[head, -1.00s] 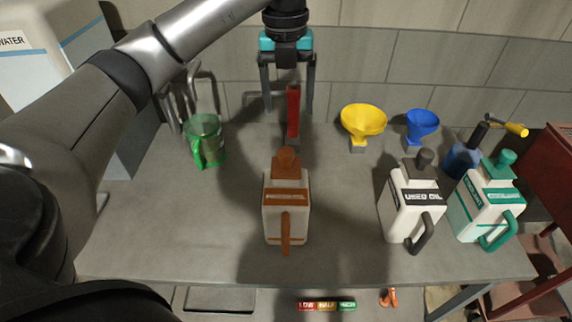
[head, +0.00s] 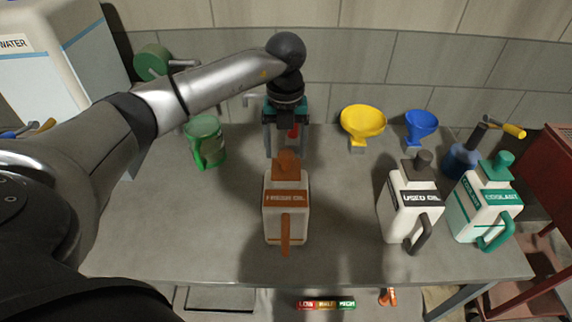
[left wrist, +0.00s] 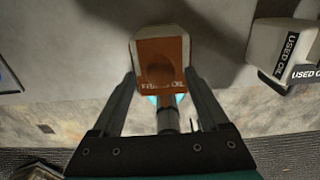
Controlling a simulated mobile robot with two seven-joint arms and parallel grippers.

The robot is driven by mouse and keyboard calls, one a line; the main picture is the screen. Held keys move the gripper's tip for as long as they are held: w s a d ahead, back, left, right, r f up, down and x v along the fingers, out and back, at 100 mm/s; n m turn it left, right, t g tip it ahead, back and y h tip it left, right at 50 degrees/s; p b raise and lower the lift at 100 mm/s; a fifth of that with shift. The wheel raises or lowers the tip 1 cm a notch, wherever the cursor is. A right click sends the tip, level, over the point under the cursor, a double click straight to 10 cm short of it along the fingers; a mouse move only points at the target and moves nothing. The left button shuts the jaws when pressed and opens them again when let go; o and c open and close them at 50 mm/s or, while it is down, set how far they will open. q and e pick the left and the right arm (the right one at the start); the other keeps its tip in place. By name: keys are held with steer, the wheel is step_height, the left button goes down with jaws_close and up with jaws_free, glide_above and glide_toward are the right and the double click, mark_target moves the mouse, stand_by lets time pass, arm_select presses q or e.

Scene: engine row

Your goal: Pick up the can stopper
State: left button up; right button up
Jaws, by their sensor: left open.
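The fresh oil can (head: 272,222) is white with a brown top and handle and stands upright in the middle of the bench. Its rounded brown stopper (head: 287,161) sits on the top. My left gripper (head: 287,150) is open, with its fingers pointing down just behind or above the stopper; the exact gap is unclear. In the left wrist view the stopper (left wrist: 160,72) shows from above as a brown round between the open fingertips (left wrist: 160,78). Nothing is held. My right gripper is not in view.
A red object (head: 294,131) is partly hidden behind my left gripper. A green jug (head: 207,145) stands left. A yellow funnel (head: 362,120), blue funnel (head: 421,124), used oil can (head: 400,212) and coolant can (head: 478,205) stand right. The bench left of the fresh oil can is clear.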

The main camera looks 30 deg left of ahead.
mark_target(286, 165)
arm_select(q)
steer(key=shift+w+f, duration=0.1)
steer(key=shift+f, duration=1.3)
steer(key=shift+c, duration=0.4)
jaws_close()
